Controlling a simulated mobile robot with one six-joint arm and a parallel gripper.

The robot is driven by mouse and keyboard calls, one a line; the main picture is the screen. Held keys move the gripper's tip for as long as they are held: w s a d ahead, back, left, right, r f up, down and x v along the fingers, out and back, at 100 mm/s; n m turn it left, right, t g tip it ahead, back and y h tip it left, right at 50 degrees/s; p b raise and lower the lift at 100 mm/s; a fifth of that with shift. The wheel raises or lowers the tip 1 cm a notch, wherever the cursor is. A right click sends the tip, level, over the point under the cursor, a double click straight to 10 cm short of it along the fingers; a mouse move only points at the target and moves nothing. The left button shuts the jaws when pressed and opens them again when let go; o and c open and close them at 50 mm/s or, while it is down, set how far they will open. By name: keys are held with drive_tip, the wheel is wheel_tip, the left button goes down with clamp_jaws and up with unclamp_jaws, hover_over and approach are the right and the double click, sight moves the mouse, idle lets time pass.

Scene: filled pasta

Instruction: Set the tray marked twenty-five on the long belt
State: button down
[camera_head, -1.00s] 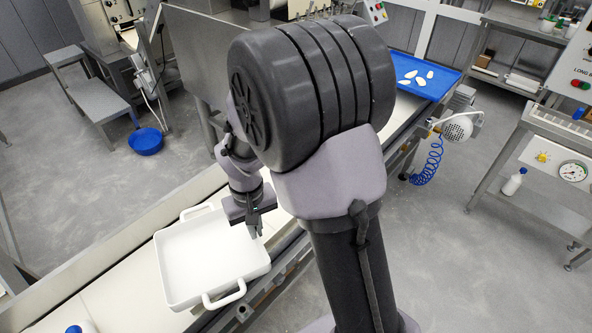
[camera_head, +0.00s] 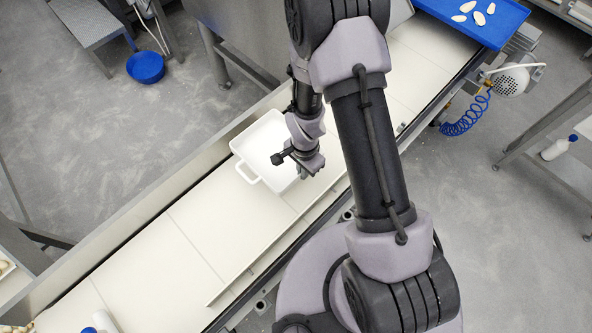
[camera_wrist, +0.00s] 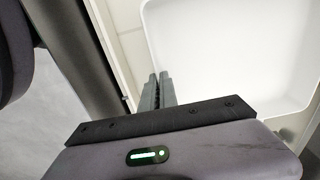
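A white rectangular tray (camera_head: 254,147) with loop handles is over the long pale belt (camera_head: 185,235), with its near corner toward my arm. It looks empty, and no number can be read on it. My gripper (camera_head: 308,167) is at the tray's right rim. In the wrist view, the fingers (camera_wrist: 158,78) are close together at the tray's edge (camera_wrist: 230,50) and appear shut on its wall. The tray looks level and low over the belt; I cannot tell whether its underside touches. My arm hides its right part.
A low rail (camera_head: 270,248) runs along the belt's near side. A blue tray (camera_head: 485,22) with pale pieces stands at the far right end. A white bottle with a blue cap (camera_head: 100,322) stands at the lower left. A blue basin (camera_head: 146,67) is on the floor.

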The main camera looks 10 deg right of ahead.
wheel_tip(320, 180, down, 7)
drive_tip(key=shift+b, duration=1.2)
drive_tip(key=shift+r, duration=0.15)
drive_tip(key=c, duration=1.6)
unclamp_jaws()
drive_tip(key=shift+c, duration=0.2)
